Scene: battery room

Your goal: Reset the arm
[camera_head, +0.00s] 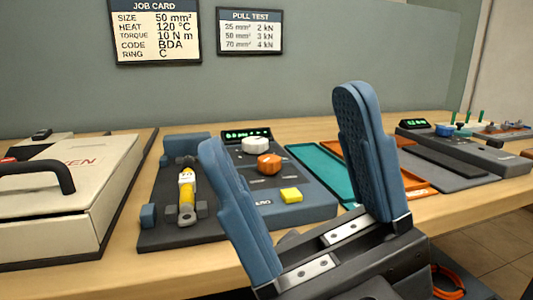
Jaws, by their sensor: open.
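My gripper (297,167) is in the front middle of the head view. Its two blue ribbed fingers stand wide apart and point up, with nothing between them. It is in front of the wooden bench (215,262) and hides part of the bench and of the things on it. The rest of my arm is mostly out of view.
On the bench are a pale case (88,185) with a black handle, a grey tester (290,210) with a yellow part (187,192) lying in its bed, a teal tray (315,170), an orange tray (418,191) and a grey machine (470,150). Signs hang behind.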

